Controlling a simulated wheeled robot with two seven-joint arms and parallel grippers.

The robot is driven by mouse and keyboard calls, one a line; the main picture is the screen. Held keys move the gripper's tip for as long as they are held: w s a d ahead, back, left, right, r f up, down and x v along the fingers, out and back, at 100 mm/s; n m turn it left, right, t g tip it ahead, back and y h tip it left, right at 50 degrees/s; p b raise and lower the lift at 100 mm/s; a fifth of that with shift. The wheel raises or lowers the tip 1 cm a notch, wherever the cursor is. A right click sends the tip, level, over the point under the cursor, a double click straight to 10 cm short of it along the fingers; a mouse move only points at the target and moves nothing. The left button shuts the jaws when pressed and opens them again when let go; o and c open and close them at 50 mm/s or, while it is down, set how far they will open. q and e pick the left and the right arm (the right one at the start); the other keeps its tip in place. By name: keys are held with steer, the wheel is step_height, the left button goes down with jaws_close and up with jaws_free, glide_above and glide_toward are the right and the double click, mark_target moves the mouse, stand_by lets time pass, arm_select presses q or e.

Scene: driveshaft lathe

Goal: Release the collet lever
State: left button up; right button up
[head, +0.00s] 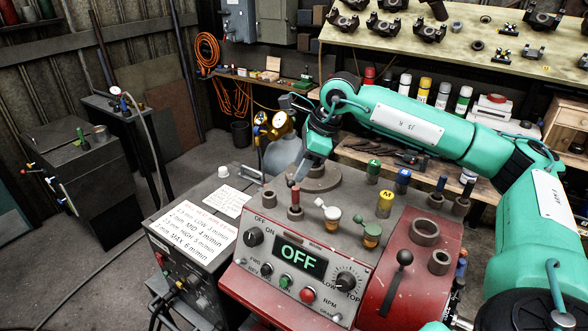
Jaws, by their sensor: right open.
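The red lathe headstock (330,240) fills the lower middle of the head view. A black-knobbed lever (396,275) stands upright in a slot on its right front; I cannot tell for sure that it is the collet lever. My right gripper (298,172) reaches in from the right and points down above the headstock's back left. It is open, with its fingertips close to a red-topped tool in a holder (295,205); whether they touch cannot be told. The black-knobbed lever is well to the right and nearer. My left gripper is not in view.
The panel display (300,257) reads OFF. Oil cups, coloured caps and metal rings (424,232) stand on the headstock top. A black cabinet with a handwritten sheet (196,236) is at left. A shelf of spray cans (443,95) is behind my right arm.

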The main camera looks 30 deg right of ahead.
mark_target(291, 183)
steer(key=p+x, duration=0.1)
steer(key=x, duration=0.2)
steer(key=shift+a+f, duration=0.15)
steer(key=shift+f, duration=0.2)
steer(key=shift+w+f, duration=0.1)
steer(key=shift+f, duration=0.1)
steer(key=shift+a, duration=0.1)
jaws_close()
steer(key=shift+f+b, duration=0.15)
steer(key=shift+b, duration=0.2)
steer(key=b, duration=0.1)
steer(key=h+b, duration=0.1)
steer(key=b, duration=0.1)
steer(key=shift+a+f, duration=0.15)
steer(key=shift+a, duration=0.2)
steer(key=shift+s+b, duration=0.25)
steer(key=shift+b, duration=0.25)
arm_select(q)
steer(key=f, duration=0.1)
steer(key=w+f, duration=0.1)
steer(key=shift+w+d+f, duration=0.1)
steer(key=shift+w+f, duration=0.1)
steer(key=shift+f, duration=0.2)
arm_select(e)
steer(key=shift+r, duration=0.25)
